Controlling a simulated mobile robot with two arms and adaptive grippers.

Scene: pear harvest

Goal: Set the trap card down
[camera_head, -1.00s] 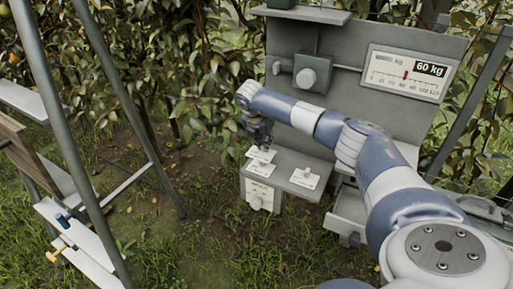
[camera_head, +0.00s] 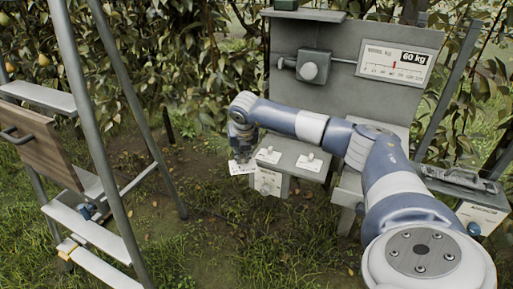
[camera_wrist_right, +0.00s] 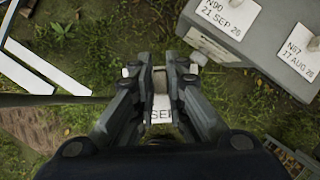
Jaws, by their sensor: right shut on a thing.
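My right gripper (camera_head: 241,158) is shut on a white trap card (camera_head: 242,168), just off the left end of a small grey table (camera_head: 290,150). The fingers hide the rest of that card. Two other white cards, each with a small grip, lie on the table: a left one (camera_head: 268,155) and a right one (camera_head: 308,162). In the wrist view the nearer one (camera_wrist_right: 222,22) reads "21 SEP 26". My left gripper is out of view.
A grey panel with a 60 kg scale display (camera_head: 395,65) stands behind the table. A ladder-like metal frame (camera_head: 110,130) with shelves and a wooden board (camera_head: 38,150) is at the left. Grass and soil lie open between the frame and the table.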

